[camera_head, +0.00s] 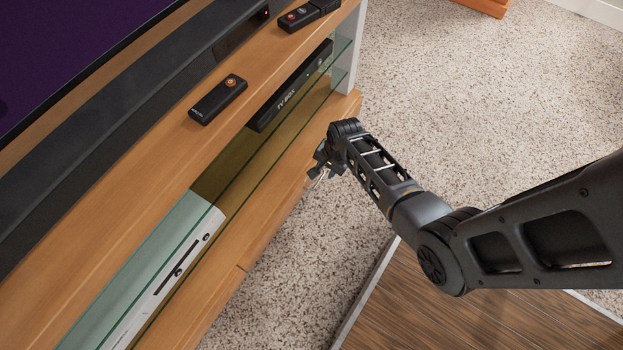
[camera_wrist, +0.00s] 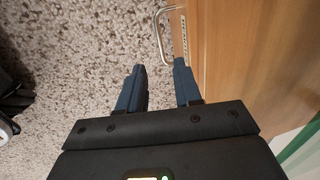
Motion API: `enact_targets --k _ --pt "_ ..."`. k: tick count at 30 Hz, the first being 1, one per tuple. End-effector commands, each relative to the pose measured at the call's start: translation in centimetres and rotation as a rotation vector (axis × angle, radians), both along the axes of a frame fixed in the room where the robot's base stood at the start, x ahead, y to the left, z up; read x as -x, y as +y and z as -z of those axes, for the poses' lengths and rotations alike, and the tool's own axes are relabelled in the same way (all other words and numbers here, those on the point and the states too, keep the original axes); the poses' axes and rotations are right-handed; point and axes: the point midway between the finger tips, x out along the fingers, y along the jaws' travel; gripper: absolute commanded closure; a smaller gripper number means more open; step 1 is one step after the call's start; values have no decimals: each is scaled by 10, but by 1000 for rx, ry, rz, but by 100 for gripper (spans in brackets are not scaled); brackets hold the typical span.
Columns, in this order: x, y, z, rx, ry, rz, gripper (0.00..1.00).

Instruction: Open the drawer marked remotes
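A wooden drawer front (camera_wrist: 240,60) fills the right of the wrist view, with a curved metal handle (camera_wrist: 157,32) standing out from it. A small label (camera_wrist: 183,38) sits beside the handle; its lettering is too small to read. My gripper (camera_wrist: 160,68) is open, its two dark fingers apart. The handle lies just ahead of the fingertips, roughly in line with the gap; I cannot tell whether they touch. In the head view my gripper (camera_head: 318,170) is at the front of the wooden cabinet (camera_head: 285,215), partly hiding the handle area. The drawer looks shut.
A remote (camera_head: 218,99) and another dark device (camera_head: 303,14) lie on the cabinet top, by a soundbar (camera_head: 110,120). A TV box (camera_head: 290,85) and a white console (camera_head: 165,270) sit on glass shelves (camera_head: 250,170). Speckled carpet (camera_head: 450,100) is clear in front.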

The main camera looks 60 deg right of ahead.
Motion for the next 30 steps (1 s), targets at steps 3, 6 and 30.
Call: enact_targets --k 3,6,30 --pt "-2 0 11 -4 3 3 66" --pt "-5 0 27 -2 2 3 66" --pt "-16 0 75 0 0 1 69"
